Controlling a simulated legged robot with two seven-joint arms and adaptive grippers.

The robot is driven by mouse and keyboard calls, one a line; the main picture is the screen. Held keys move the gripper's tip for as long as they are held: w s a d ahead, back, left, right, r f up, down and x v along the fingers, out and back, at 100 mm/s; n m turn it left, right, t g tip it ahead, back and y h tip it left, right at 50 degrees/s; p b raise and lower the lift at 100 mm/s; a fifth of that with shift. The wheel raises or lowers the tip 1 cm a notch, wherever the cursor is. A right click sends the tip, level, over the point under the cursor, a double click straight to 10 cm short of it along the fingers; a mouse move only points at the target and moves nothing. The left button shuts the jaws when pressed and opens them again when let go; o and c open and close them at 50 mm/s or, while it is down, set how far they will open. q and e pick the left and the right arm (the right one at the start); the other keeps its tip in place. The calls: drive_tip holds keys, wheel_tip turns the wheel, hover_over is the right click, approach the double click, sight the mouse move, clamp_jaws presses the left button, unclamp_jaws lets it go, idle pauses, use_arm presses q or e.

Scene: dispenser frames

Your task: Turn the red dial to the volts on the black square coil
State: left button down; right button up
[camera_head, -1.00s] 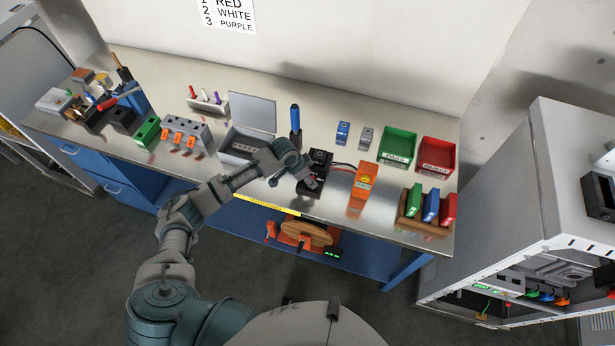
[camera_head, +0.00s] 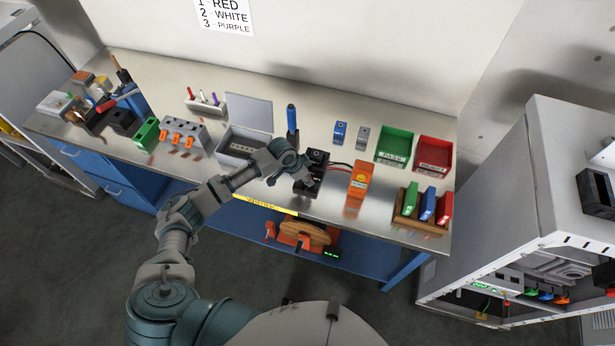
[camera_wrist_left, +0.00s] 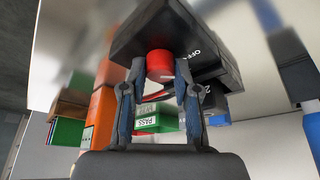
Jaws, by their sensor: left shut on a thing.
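The black device (camera_head: 318,157) stands on the bench, partly hidden behind my left gripper (camera_head: 307,182). In the left wrist view, the device's black face (camera_wrist_left: 205,30) fills the top and carries white "OFF" lettering and part of another mark. The red dial (camera_wrist_left: 159,65) sticks out from that face. My left gripper's two fingers (camera_wrist_left: 160,80) are shut on the dial, one on each side. I cannot read which mark the dial points to. My right gripper is in neither view.
An orange meter (camera_head: 360,180) stands close right of the device, with wires between them. A blue-handled tool (camera_head: 292,118) stands behind. A grey open-lidded box (camera_head: 240,145) is left. Green (camera_head: 393,147) and red (camera_head: 433,155) bins are further right.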

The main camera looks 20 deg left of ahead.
use_arm(q)
drive_tip(key=shift+m, duration=0.5)
drive_tip(key=shift+w+a+f+m+g+h, duration=0.1)
drive_tip(key=shift+m+g+h, duration=0.15)
drive_tip(key=shift+m, duration=0.35)
drive_tip(key=shift+a+m+g+h, duration=0.15)
drive_tip(key=shift+m+g, duration=0.2)
drive_tip(key=shift+m, duration=0.25)
drive_tip(key=shift+m+g, duration=0.3)
drive_tip(key=shift+m, duration=0.5)
drive_tip(key=shift+d+m+g+b, duration=0.1)
drive_tip(key=shift+m+g+b, duration=0.45)
drive_tip(key=shift+m, duration=0.65)
drive_tip(key=shift+w+m, duration=0.1)
drive_tip(key=shift+m, duration=0.4)
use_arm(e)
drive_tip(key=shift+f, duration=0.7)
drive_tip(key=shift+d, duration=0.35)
use_arm(q)
drive_tip(key=c, duration=0.9)
unclamp_jaws()
drive_tip(key=shift+o, duration=0.2)
drive_tip(key=shift+h, duration=0.3)
